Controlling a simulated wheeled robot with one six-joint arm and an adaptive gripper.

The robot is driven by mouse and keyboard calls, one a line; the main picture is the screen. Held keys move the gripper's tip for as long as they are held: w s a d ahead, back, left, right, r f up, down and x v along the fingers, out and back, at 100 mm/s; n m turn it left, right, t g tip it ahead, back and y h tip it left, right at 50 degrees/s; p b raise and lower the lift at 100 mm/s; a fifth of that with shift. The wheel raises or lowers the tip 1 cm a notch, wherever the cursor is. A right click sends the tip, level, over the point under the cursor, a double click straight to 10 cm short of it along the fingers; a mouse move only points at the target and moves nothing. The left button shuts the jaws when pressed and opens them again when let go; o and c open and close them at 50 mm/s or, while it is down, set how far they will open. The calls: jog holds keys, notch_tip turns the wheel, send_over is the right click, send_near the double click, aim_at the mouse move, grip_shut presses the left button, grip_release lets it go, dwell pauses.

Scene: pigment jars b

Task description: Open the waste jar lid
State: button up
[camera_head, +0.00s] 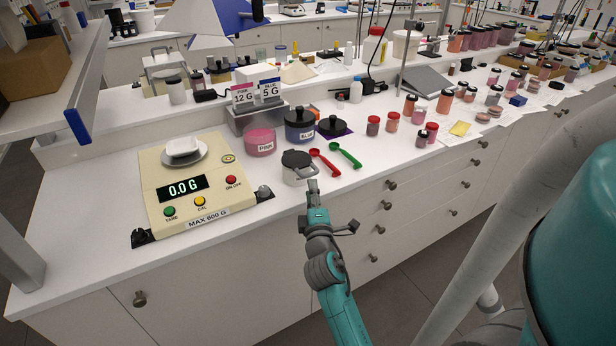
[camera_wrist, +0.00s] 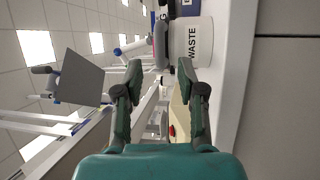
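The waste jar (camera_head: 296,178) is a small white jar near the counter's front edge, right of the scale. Its dark lid (camera_head: 297,158) with a knob sits on top and looks closed. In the wrist view, turned sideways, the jar (camera_wrist: 192,42) shows its WASTE label, and the lid (camera_wrist: 160,45) is at its left end. My gripper (camera_head: 313,186) is just in front of the jar, at the counter edge. In the wrist view, my gripper (camera_wrist: 160,72) is open and empty, fingers spread to either side of the lid's level. It looks short of the lid; contact is not visible.
A red spoon (camera_head: 324,163) and a green spoon (camera_head: 345,155) lie right of the jar. A pink jar (camera_head: 260,141) and blue jar (camera_head: 299,127) stand behind it. The scale (camera_head: 191,190) is to its left. Several small jars stand further right.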

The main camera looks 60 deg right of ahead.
aim_at(310, 175)
jog(key=x, duration=0.6)
jog(key=shift+w+d, duration=0.15)
jog(key=shift+d, duration=0.2)
grip_shut()
